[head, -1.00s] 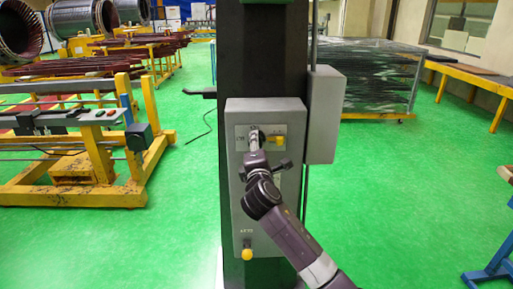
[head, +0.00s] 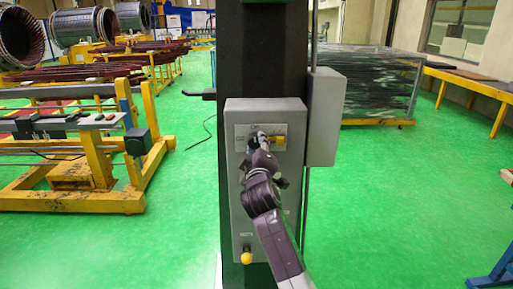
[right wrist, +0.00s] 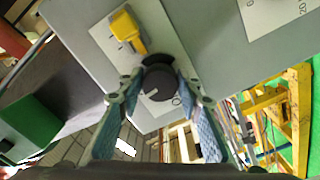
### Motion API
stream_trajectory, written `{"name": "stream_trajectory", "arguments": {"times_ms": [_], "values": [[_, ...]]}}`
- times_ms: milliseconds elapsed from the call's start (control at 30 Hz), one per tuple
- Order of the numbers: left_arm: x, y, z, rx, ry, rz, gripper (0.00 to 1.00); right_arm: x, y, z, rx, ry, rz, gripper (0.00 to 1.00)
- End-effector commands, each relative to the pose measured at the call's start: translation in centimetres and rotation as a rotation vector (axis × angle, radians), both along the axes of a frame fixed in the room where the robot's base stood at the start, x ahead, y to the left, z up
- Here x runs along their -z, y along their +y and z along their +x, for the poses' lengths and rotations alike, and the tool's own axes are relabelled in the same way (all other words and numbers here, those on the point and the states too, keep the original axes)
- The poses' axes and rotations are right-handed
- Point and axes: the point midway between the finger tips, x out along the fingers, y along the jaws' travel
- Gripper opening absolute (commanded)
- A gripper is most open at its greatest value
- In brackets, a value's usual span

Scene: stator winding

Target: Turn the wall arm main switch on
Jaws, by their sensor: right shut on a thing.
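The main switch is a dark round knob (right wrist: 158,82) on a white label plate on the grey control box (head: 236,200). In the right wrist view my right gripper (right wrist: 158,92) has its two blue-padded fingers on either side of the knob, shut on it. The knob's pale mark points to the lower left in that view. In the head view the right gripper (head: 259,141) is at the upper part of the box and mostly hides the knob. My left gripper is in neither view.
A yellow switch (head: 277,141) sits close beside the knob and also shows in the right wrist view (right wrist: 127,31). A yellow knob (head: 246,258) is at the box's bottom. A narrower grey box (head: 323,118) is on the right. Green floor lies around the dark column (head: 250,45).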

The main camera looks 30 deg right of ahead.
Motion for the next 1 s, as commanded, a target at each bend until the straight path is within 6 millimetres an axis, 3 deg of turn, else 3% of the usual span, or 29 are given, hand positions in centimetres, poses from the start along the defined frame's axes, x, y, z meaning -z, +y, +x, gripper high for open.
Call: {"name": "stream_trajectory", "arguments": {"times_ms": [767, 800, 933, 1000], "values": [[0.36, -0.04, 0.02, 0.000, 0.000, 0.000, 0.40, 0.24, 0.07, 0.03, -0.001, -0.052, 0.093, 0.09], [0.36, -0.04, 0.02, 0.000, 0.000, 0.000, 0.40, 0.23, 0.08, 0.03, -0.001, -0.052, 0.093, 0.35], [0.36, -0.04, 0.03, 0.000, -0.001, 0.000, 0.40, 0.19, 0.06, 0.03, 0.000, -0.052, 0.091, 0.49], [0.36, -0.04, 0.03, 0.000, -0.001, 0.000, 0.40, 0.16, 0.06, 0.03, -0.001, -0.052, 0.091, 0.51]]}}
